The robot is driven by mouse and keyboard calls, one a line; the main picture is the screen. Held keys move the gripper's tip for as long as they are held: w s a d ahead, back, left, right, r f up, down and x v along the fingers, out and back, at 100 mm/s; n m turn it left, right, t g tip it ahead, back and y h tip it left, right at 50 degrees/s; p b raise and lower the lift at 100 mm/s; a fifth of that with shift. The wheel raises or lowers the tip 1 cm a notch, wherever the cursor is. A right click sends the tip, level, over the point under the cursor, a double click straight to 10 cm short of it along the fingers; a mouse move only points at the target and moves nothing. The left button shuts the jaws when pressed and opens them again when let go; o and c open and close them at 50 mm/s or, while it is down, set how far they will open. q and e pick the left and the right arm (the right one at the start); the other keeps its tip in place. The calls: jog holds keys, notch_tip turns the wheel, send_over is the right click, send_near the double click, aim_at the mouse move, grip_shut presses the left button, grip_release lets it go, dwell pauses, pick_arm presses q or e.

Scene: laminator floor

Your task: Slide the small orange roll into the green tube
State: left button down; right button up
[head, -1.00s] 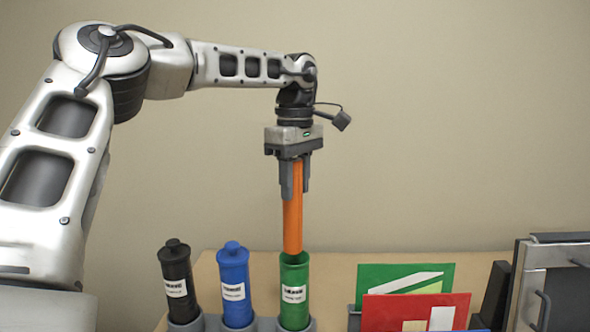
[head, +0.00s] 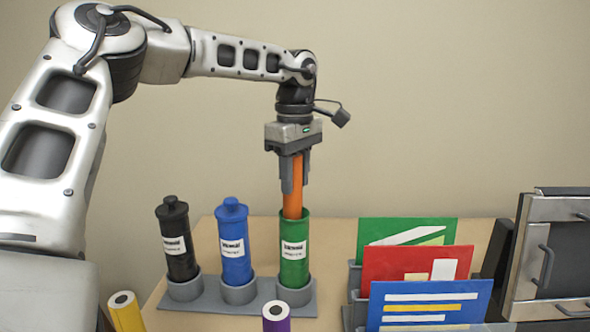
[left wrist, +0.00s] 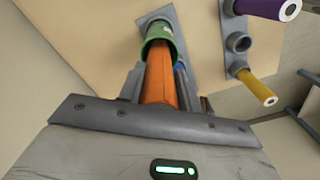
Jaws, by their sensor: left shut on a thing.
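The orange roll (head: 293,190) is upright in my left gripper (head: 294,187), which is shut on its upper part. The roll's lower end is inside the mouth of the green tube (head: 293,264), and the part inside is hidden. The green tube stands upright in a grey holder, with a white label on its front. In the left wrist view the orange roll (left wrist: 160,78) runs from the jaws into the open green tube (left wrist: 160,45). My right gripper is not in view.
The capped black tube (head: 177,250) and blue tube (head: 235,255) stand left of the green one in the same grey rack (head: 210,304). A yellow roll (head: 126,312) and a purple roll (head: 276,318) stand in front. Coloured folders (head: 430,300) and a metal-framed machine (head: 530,262) are at the right.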

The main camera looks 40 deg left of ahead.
aim_at(295, 202)
pick_arm(q)
jog(key=shift+f+b, duration=1.35)
jog(key=shift+f, duration=1.25)
jog(key=c, duration=0.9)
grip_release()
jog(key=shift+s+f, duration=0.1)
jog(key=shift+f, duration=0.05)
notch_tip(295, 202, up, 16)
jog(key=shift+d+r+p, duration=0.1)
jog(key=shift+r+p, duration=0.15)
jog(key=shift+p, duration=0.75)
